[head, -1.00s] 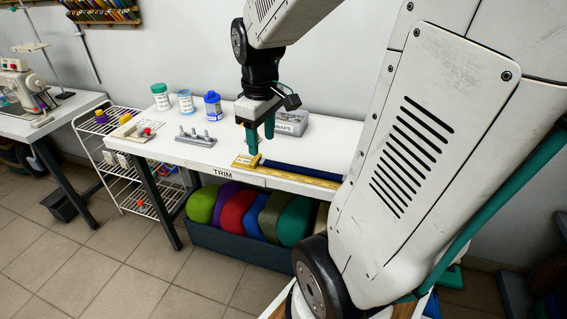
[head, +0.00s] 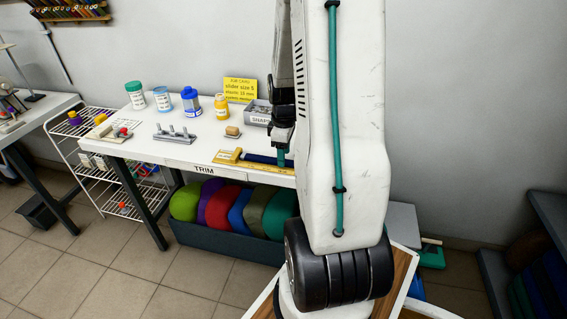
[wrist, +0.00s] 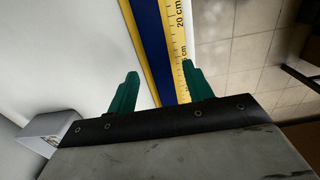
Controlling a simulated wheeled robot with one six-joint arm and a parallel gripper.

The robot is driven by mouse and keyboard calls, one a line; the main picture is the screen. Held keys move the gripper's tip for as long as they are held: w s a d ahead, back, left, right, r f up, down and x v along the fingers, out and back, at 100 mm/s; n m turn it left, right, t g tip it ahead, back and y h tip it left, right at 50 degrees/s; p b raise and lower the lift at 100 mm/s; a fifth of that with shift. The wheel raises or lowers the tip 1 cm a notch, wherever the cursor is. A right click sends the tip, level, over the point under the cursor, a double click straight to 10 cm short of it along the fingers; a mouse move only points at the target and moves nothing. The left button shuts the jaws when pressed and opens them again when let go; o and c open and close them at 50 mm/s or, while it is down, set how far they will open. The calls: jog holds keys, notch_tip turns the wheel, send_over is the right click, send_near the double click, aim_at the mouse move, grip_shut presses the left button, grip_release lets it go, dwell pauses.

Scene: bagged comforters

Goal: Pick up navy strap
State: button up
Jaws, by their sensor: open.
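The navy strap (head: 259,158) lies along the front of the white trim table, beside a yellow ruler (head: 262,167). My gripper (wrist: 160,75) is open, with one finger to each side of the strap, and holds nothing. In the head view my gripper (head: 282,158) is over the strap's right part, largely hidden by my arm. I cannot tell how high the fingertips are.
Behind the strap stand a grey snaps box (head: 258,112), a yellow bottle (head: 221,106), a blue bottle (head: 191,101) and a small tan block (head: 232,132). A grey pegged rack (head: 175,135) is to the left. Rolled comforters (head: 222,207) fill a bin below the table.

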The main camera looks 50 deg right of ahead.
jog(key=shift+f, duration=0.85)
grip_shut()
